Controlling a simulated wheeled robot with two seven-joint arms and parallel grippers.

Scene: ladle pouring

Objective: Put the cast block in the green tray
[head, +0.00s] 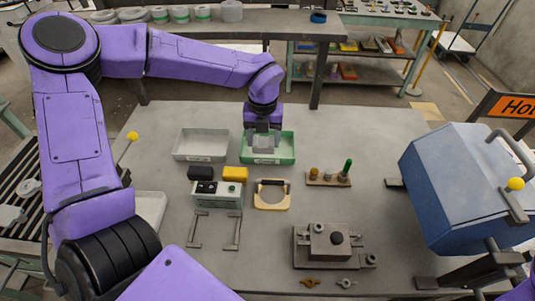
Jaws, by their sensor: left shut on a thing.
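My left gripper (263,127) points down over the green tray (287,151) at the back middle of the table. It is shut on the cast block (263,142), a small grey piece. The block shows within the tray's outline. I cannot tell whether it touches the tray floor. The gripper hides part of the block and the tray's back wall. My right gripper is not in view.
A grey tray (201,145) stands left of the green one. In front are a black block (200,173), a yellow block (235,174) and a small box (216,195). A grey mould (331,245) sits front right, beside a blue furnace (455,185).

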